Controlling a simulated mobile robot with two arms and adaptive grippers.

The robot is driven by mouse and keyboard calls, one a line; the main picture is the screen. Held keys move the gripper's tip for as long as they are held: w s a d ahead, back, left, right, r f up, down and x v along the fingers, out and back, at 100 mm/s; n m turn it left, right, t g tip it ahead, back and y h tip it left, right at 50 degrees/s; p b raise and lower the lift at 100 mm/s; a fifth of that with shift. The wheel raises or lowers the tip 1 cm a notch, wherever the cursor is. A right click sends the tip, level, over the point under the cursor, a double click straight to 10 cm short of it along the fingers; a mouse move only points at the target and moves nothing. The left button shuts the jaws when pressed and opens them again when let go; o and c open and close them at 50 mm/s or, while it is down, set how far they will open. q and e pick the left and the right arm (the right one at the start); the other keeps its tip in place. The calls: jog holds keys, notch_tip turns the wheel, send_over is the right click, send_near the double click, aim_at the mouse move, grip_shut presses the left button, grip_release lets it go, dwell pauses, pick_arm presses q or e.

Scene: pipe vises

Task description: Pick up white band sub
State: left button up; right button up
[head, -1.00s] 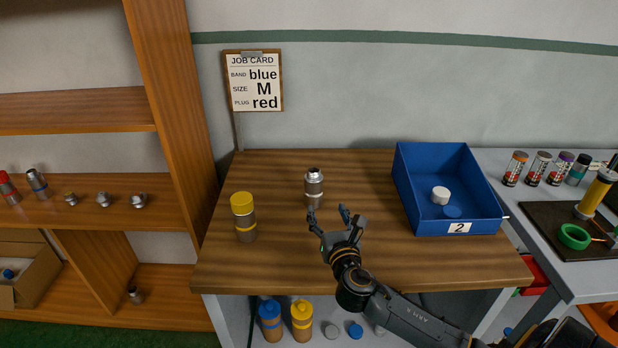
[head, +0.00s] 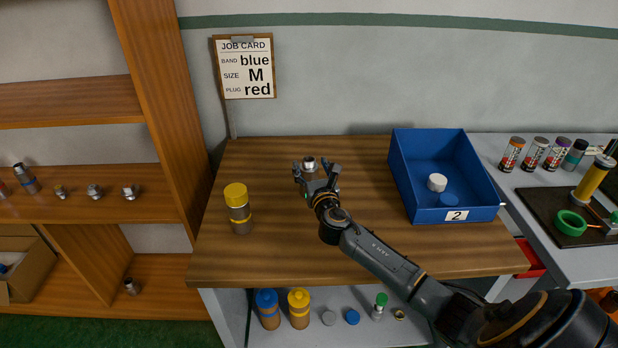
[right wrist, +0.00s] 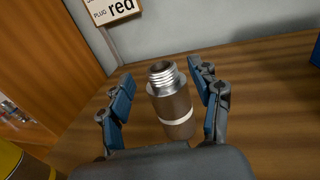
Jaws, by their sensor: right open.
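The white band sub is a metal cylinder with a threaded top and a white band, standing upright on the wooden table (head: 270,255). In the right wrist view the white band sub (right wrist: 172,100) stands between my open fingers, with a gap visible on each side. In the head view only the top of the white band sub (head: 309,163) shows clearly, the rest being hidden by my gripper. My right gripper (head: 316,172) is open around it; it also shows in the right wrist view (right wrist: 165,100). My left gripper is not in view.
A yellow-capped bottle (head: 238,210) stands to the left on the table. A blue bin (head: 425,212) marked 2 holds a white and a blue cap at the right. A job card (head: 245,68) hangs on the wall behind. The table's front is clear.

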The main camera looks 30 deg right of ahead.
jog(key=x, duration=0.3)
jog(key=shift+w+d+f, duration=0.1)
jog(key=shift+w+d, duration=0.05)
jog(key=shift+w, duration=0.05)
jog(key=shift+s, duration=0.1)
grip_shut()
